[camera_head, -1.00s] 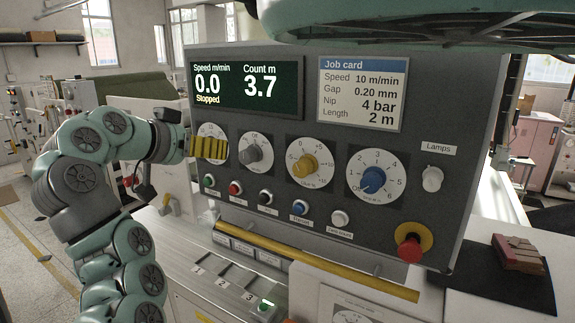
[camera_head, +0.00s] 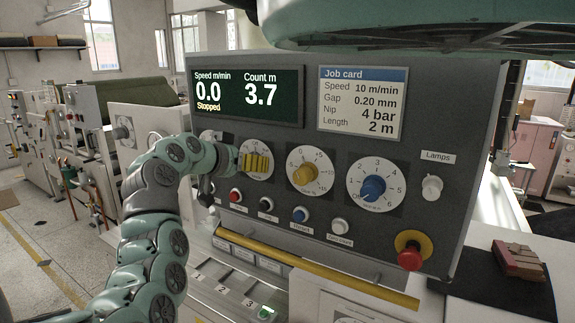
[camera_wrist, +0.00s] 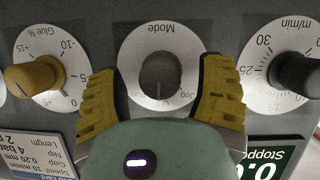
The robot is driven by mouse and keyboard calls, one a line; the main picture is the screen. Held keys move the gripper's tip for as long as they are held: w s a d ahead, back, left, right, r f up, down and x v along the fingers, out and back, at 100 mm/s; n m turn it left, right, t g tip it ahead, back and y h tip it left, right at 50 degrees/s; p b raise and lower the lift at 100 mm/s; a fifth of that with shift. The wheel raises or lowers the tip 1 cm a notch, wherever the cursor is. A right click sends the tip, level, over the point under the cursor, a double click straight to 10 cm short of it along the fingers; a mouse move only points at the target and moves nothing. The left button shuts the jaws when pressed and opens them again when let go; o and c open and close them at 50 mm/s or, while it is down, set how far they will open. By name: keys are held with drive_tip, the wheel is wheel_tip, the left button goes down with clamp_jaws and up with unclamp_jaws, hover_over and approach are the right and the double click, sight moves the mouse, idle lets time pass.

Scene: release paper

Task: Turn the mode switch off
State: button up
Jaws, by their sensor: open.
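The mode switch is a dark grey knob (camera_wrist: 160,70) on a round white dial marked "Mode" and "Jog", seen upside down in the wrist view. A thin line on the knob points toward the picture's lower edge; the mark there is hidden by my gripper. My gripper (camera_wrist: 161,95) is open, with one ridged yellow finger on each side of the knob and gaps between. In the head view my gripper (camera_head: 256,163) is in front of the mode dial (camera_head: 256,146) and hides its knob.
Beside it are the yellow glue knob (camera_head: 304,174) and a black speed knob (camera_wrist: 296,75). A row of push buttons, including a red one (camera_head: 235,195), lies below, above a yellow bar (camera_head: 310,265). The display (camera_head: 247,97) reads 0.0, "Stopped". A red emergency button (camera_head: 410,258) sticks out lower right.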

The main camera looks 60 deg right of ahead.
drive_tip(key=shift+d, duration=0.25)
drive_tip(key=shift+c, duration=0.3)
clamp_jaws()
drive_tip(key=shift+f, duration=0.15)
drive_tip(key=shift+f+b, duration=0.1)
drive_tip(key=shift+b, duration=0.7)
drive_tip(key=shift+n+b, duration=0.3)
drive_tip(key=shift+b, duration=0.35)
